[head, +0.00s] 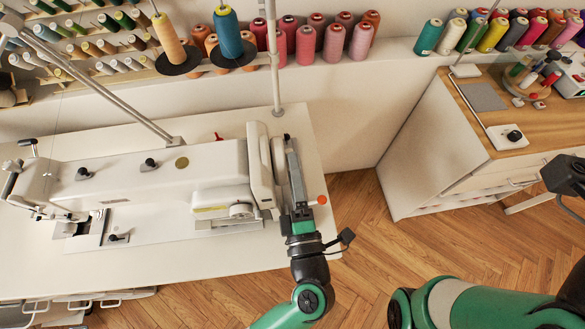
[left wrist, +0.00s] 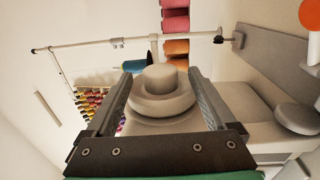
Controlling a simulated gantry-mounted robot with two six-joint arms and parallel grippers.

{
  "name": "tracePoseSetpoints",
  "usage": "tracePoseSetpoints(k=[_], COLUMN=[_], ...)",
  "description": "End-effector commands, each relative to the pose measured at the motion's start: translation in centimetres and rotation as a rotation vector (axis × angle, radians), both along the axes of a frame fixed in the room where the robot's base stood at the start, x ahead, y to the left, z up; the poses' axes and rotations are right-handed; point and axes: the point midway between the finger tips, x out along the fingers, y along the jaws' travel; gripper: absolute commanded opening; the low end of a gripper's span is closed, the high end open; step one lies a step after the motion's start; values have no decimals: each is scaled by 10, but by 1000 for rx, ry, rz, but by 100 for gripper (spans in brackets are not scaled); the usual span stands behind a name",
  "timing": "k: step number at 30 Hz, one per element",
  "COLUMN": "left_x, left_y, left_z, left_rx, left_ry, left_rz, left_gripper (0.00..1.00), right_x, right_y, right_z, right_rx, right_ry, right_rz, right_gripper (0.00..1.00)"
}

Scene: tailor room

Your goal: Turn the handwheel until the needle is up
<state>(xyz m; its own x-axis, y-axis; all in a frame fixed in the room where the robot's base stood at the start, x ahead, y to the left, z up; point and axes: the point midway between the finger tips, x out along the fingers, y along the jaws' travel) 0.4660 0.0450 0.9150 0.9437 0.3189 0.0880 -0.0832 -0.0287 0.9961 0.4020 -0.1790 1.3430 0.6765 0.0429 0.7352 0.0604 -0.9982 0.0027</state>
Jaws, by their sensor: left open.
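The white sewing machine (head: 150,172) lies across the table with its handwheel (head: 279,160) at the right end. In the left wrist view the handwheel (left wrist: 160,107) is a pale round disc with a smaller round hub on its face. My left gripper (head: 292,180) is at that right end, its dark fingers alongside the wheel. In the left wrist view my left gripper (left wrist: 160,75) is open, with one finger on each side of the wheel. I cannot tell whether either finger touches it. The needle cannot be made out at the machine's left end.
An orange ball (head: 322,199) is close to the right of my left gripper. A thread stand pole (head: 272,60) rises behind the machine, with thread cones (head: 229,36) above. A wooden-topped cabinet (head: 450,140) stands at the right, with open floor (head: 360,235) between.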

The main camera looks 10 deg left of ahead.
Motion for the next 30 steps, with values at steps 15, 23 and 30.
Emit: tracePoseSetpoints(k=[15, 23, 30], left_x=[14, 14, 14], left_y=[5, 5, 5], left_z=[1, 1, -2], left_rx=[0, 0, 5], left_ry=[0, 0, -17], left_rz=[0, 0, 2], left_gripper=[69, 23, 4], right_x=[0, 0, 0], right_y=[0, 0, 0], right_z=[-4, -4, -11], right_rx=[0, 0, 0], right_ry=[0, 0, 0], right_rz=[0, 0, 0], right_gripper=[50, 50, 50])
